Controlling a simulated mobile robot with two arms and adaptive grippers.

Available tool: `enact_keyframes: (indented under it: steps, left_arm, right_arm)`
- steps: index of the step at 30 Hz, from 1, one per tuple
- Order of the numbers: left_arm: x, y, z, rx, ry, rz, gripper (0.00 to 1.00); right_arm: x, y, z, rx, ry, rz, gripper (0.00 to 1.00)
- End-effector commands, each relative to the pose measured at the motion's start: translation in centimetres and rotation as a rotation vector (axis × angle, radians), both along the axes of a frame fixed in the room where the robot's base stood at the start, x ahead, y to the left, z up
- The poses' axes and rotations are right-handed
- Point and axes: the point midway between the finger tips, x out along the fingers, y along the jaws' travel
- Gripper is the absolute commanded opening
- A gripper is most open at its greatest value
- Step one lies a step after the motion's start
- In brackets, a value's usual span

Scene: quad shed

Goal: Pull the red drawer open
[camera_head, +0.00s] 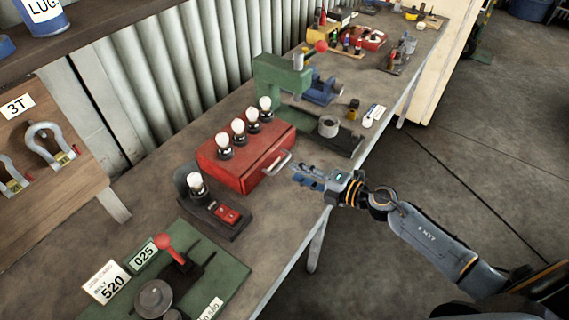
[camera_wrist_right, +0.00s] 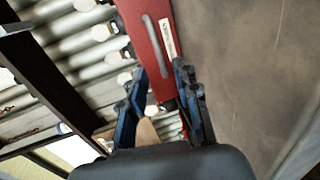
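The red drawer unit (camera_head: 240,158) sits on the workbench with several white bulbs on its top. Its front looks flush, with no visible gap. A pale metal bar handle (camera_head: 277,163) is on the front, facing the bench's edge. My right gripper (camera_head: 297,174) is just in front of the handle, with its blue fingers apart and nothing held. In the right wrist view, the red front (camera_wrist_right: 141,30) and the handle (camera_wrist_right: 157,50) lie ahead of the open fingers (camera_wrist_right: 160,75); contact cannot be told. My left gripper is not in view.
A bulb tester with a red switch (camera_head: 228,215) stands just left of the drawer. A green press (camera_head: 280,75) stands behind it, and a grey cylinder (camera_head: 328,126) stands to its right. The bench before the drawer is clear.

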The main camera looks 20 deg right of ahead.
Motion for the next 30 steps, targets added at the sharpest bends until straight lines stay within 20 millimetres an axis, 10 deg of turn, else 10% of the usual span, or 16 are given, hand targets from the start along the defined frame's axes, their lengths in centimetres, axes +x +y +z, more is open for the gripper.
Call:
enact_keyframes:
  steps: [21,26,30]
  left_arm:
    - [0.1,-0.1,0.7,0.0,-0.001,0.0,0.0]
    - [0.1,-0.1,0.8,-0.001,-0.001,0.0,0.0]
    - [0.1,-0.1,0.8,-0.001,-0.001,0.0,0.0]
  right_arm:
    - [4.3,3.3,-1.2,0.0,0.0,0.0,0.31]
    - [4.3,3.3,-1.2,0.0,0.0,-0.001,0.0]
    - [4.3,3.3,-1.2,0.0,0.0,-0.001,0.0]
